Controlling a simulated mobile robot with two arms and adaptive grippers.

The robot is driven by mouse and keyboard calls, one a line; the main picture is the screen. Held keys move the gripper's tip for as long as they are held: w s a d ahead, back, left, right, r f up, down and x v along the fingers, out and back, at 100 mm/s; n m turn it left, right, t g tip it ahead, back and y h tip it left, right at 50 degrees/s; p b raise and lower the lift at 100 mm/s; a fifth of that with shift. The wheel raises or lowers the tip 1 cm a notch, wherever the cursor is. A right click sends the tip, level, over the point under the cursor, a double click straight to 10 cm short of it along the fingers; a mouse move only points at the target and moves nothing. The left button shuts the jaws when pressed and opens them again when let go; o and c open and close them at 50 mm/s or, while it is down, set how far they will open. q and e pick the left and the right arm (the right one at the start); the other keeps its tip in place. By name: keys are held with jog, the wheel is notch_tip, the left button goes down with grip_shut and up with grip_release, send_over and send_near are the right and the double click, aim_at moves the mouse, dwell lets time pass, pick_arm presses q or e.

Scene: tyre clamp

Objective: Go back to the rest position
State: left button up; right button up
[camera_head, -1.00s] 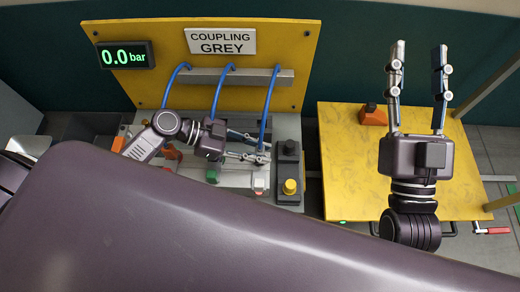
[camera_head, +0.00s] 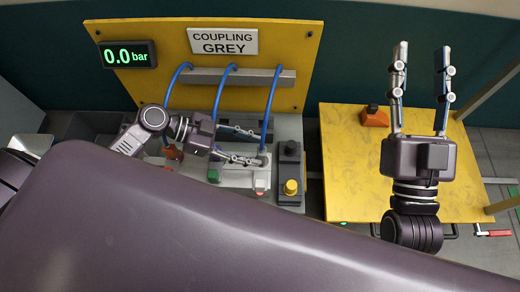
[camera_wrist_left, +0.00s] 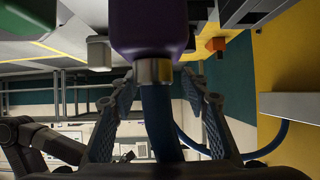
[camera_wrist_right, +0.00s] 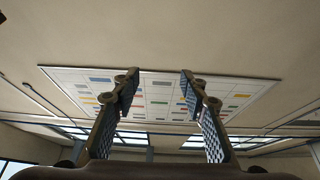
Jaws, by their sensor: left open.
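My left gripper (camera_head: 262,149) is open at the fixture below the yellow board, its fingers pointing right. The right blue hose (camera_head: 271,105) comes down between or just behind its fingertips. In the left wrist view the left gripper (camera_wrist_left: 157,78) has its fingers on either side of a blue hose (camera_wrist_left: 158,115) with a metal collar (camera_wrist_left: 154,71) and a purple body (camera_wrist_left: 150,28); contact is not clear. My right gripper (camera_head: 421,47) is open and empty, pointing up over the yellow table. In its wrist view the right gripper (camera_wrist_right: 157,75) has nothing between its fingers.
The yellow board (camera_head: 290,45) carries a "COUPLING GREY" sign (camera_head: 223,41) and a 0.0 bar display (camera_head: 127,56). A control box with a yellow button (camera_head: 291,187) stands right of the fixture. The yellow table (camera_head: 350,170) holds an orange block (camera_head: 374,118); its middle is clear.

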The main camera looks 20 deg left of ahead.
pick_arm(q)
jog(key=v, duration=0.8)
jog(key=shift+a+r, duration=0.2)
jog(key=shift+a, duration=0.15)
jog(key=shift+s, duration=0.1)
